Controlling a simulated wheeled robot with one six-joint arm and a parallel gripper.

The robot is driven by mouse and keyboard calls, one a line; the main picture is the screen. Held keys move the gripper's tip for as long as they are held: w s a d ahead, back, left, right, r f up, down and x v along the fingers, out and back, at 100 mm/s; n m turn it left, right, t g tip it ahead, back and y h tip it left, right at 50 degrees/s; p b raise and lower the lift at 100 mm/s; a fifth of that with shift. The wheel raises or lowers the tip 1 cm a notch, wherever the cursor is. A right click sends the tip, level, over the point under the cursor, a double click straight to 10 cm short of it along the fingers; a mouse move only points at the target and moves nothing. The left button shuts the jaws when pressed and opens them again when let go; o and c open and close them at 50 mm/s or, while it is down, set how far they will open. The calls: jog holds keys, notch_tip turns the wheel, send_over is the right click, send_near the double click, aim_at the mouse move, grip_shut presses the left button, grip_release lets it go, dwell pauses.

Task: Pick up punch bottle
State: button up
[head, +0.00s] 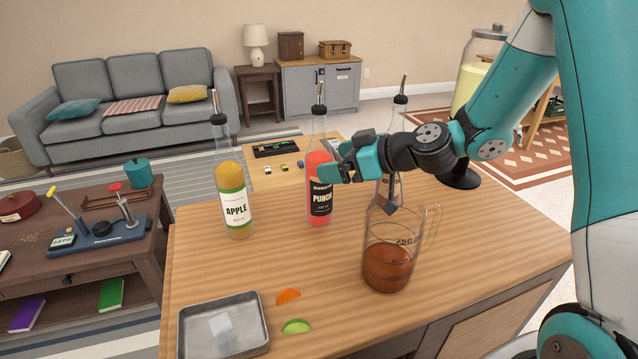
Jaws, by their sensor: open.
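The punch bottle (319,196) stands upright on the wooden counter, with red liquid, a black label and a metal pourer on top. My gripper (326,172) reaches in from the right, at the bottle's upper body. Its fingers appear beside or around the bottle, and part of the bottle's right side is hidden behind them. The gripper is open; I cannot tell whether it touches the glass. The bottle still rests on the counter.
The apple bottle (235,197) stands to the left. A third bottle (398,122) is partly hidden behind my arm. A measuring jug (388,267) with brown-red liquid stands in front. A metal tray (190,343), an orange slice (288,296) and a lime slice (296,327) lie at the front.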

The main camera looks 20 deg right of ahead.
jog(key=p+x, duration=0.1)
jog(key=x, duration=0.3)
jog(key=shift+w+a+f, duration=0.1)
jog(key=shift+a+f, duration=0.2)
jog(key=c, duration=1.4)
jog(key=shift+r, duration=0.1)
jog(key=shift+c, duration=0.5)
